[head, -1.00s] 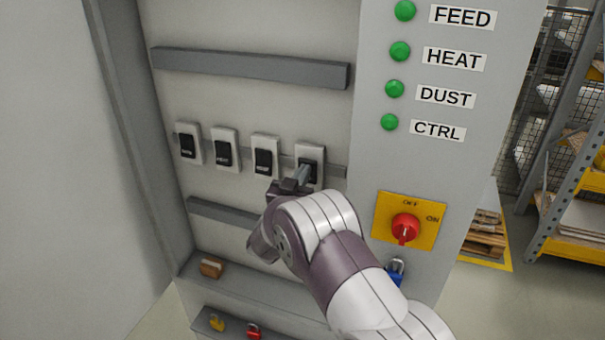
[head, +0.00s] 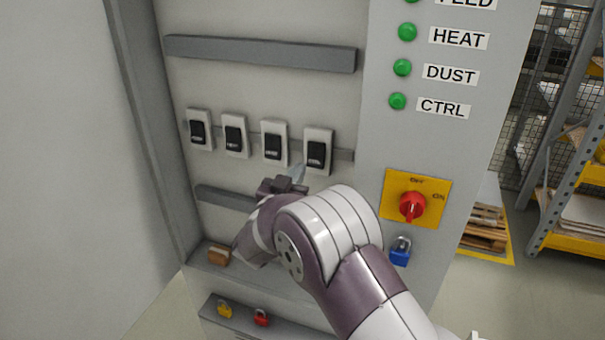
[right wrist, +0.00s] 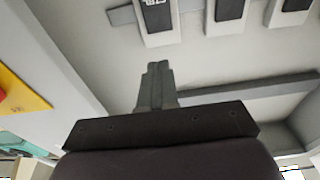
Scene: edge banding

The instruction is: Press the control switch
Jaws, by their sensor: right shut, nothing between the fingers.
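The rightmost switch (head: 318,152) in a row of several black rockers on white plates has its label too small to read. It is the one closest to my gripper. My right gripper (head: 299,173) is just below this switch, shut and empty, with its narrow fingertips apart from the rocker. In the right wrist view the shut fingers (right wrist: 156,72) point toward the same switch (right wrist: 157,16), with a gap of bare panel between. A green lamp (head: 397,101) glows beside the CTRL label (head: 443,107). My left gripper is not in view.
A red rotary knob (head: 412,206) on a yellow plate and a blue padlock (head: 400,252) are right of my arm. Grey rails (head: 258,53) cross the cabinet above and below the switches. A brown block (head: 218,256) and yellow and red padlocks (head: 261,317) sit on lower ledges.

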